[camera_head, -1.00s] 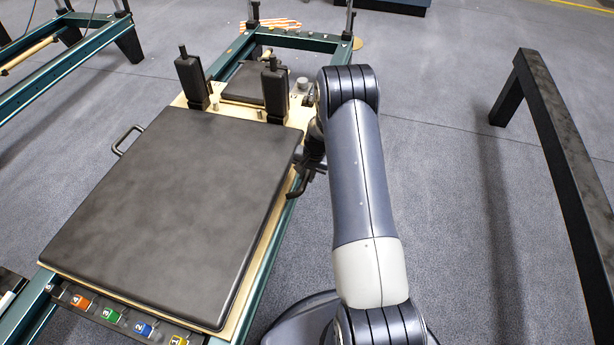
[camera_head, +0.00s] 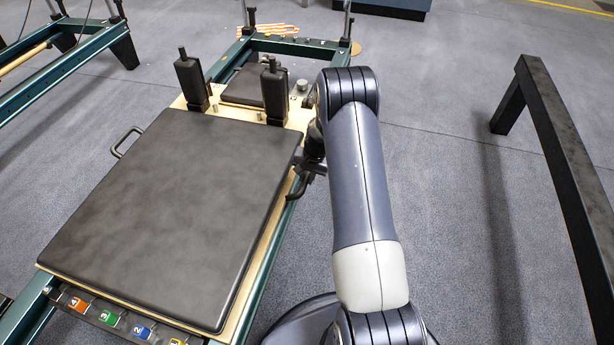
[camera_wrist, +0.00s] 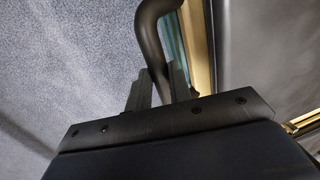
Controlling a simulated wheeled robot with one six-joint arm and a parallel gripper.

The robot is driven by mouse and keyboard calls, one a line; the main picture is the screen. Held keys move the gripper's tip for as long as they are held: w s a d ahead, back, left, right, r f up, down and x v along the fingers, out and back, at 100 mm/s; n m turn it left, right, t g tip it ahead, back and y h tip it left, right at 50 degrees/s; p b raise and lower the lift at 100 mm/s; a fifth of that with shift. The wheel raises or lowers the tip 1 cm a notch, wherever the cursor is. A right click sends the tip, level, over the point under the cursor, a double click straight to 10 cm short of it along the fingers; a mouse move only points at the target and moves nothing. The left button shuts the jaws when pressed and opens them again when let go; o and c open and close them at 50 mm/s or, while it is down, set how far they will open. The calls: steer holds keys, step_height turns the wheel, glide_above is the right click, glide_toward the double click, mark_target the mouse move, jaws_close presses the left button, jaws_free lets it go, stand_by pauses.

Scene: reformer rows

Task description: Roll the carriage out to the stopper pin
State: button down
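The carriage (camera_head: 170,205) is a large dark padded platform with a pale wooden edge, on the teal reformer frame (camera_head: 262,268). Two black shoulder rests (camera_head: 192,84) and a small headrest pad (camera_head: 243,84) are at its far end. My gripper (camera_head: 308,172) is at the carriage's right side, by a dark handle (camera_head: 295,192). In the wrist view the handle (camera_wrist: 150,40) is a curved dark bar running down between my two fingers (camera_wrist: 158,92), which look closed on it. I cannot pick out the stopper pin with certainty.
Numbered coloured tabs (camera_head: 110,318) line the near end of the frame. Another reformer (camera_head: 60,60) stands at the far left. A long dark beam on legs (camera_head: 560,140) stands at the right. Open grey floor (camera_head: 440,190) lies between that beam and my arm.

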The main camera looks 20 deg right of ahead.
steer(key=c, duration=1.3)
jaws_free()
step_height(320, 180, up, 11)
steer(key=s+d+p, duration=0.1)
steer(key=p, duration=0.1)
steer(key=shift+s+d+f+p, duration=0.15)
steer(key=shift+d+f+p, duration=0.05)
steer(key=shift+d+p, duration=0.15)
steer(key=shift+f, duration=0.1)
steer(key=f+b, duration=0.1)
steer(key=f, duration=0.2)
steer(key=a+f+b, duration=0.1)
steer(key=f, duration=0.3)
steer(key=w+f, duration=0.1)
steer(key=f, duration=0.2)
steer(key=shift+w+a+f+b, duration=0.1)
steer(key=shift+a+f+b, duration=0.05)
steer(key=shift+a+b, duration=0.25)
steer(key=shift+f, duration=0.15)
steer(key=shift+s+a, duration=0.3)
steer(key=shift+s, duration=0.15)
